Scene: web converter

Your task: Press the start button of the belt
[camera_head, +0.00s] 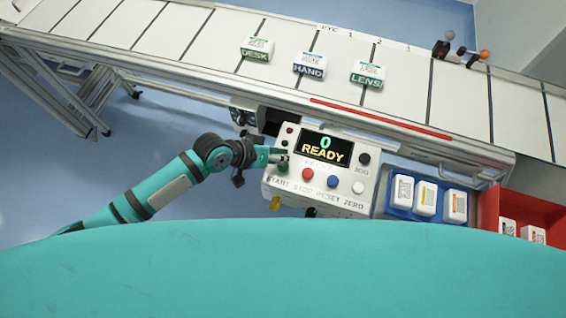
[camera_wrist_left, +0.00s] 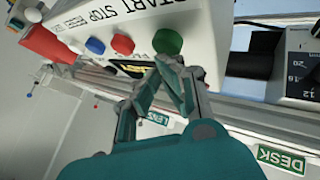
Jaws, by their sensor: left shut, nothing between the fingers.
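The control box (camera_head: 320,190) has a screen (camera_head: 323,150) reading "0 READY" and a row of buttons labelled START, STOP, RESET and ZERO. The green start button (camera_head: 283,167) is at the row's left end, partly behind my left gripper (camera_head: 280,156). In the left wrist view the green button (camera_wrist_left: 168,41) lies just beyond the shut, empty fingertips of my left gripper (camera_wrist_left: 171,68). I cannot tell whether they touch it. The belt (camera_head: 400,90) runs behind the box. My right gripper is not in view.
The red stop button (camera_head: 307,174) and blue reset button (camera_head: 333,181) sit right of the green one. A black jog knob (camera_head: 364,158) is above. A blue tray (camera_head: 388,200) and a red bin (camera_head: 488,210) stand to the right. Labelled blocks sit on the belt.

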